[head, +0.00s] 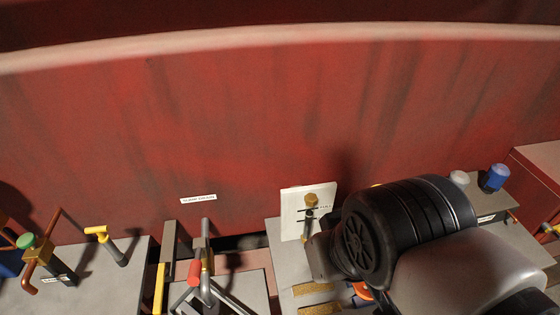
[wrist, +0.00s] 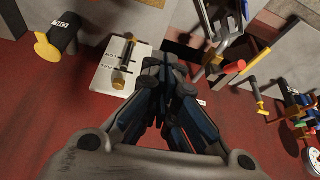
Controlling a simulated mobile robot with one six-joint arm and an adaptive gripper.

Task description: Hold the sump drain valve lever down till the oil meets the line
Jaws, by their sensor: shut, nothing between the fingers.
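The sump drain label (head: 198,199) is on the red wall. Below it a lever with a red handle (head: 194,273) stands at a grey stand; the red handle also shows in the wrist view (wrist: 229,73). A white gauge plate (head: 293,205) with a brass-ended sight tube and a dark line stands to the right; the plate also shows in the wrist view (wrist: 108,72). The oil level is too small to tell. My gripper (wrist: 168,72) is shut and empty, beside the gauge plate and apart from the red handle. My arm hides its fingertips in the head view.
A yellow handle (head: 96,231) and a green-topped valve with copper pipe (head: 27,242) stand at the left. A blue-capped fitting (head: 494,178) is at the right. A yellow-ended dark cylinder (wrist: 62,38) is beside the gauge in the wrist view. The red wall closes off the back.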

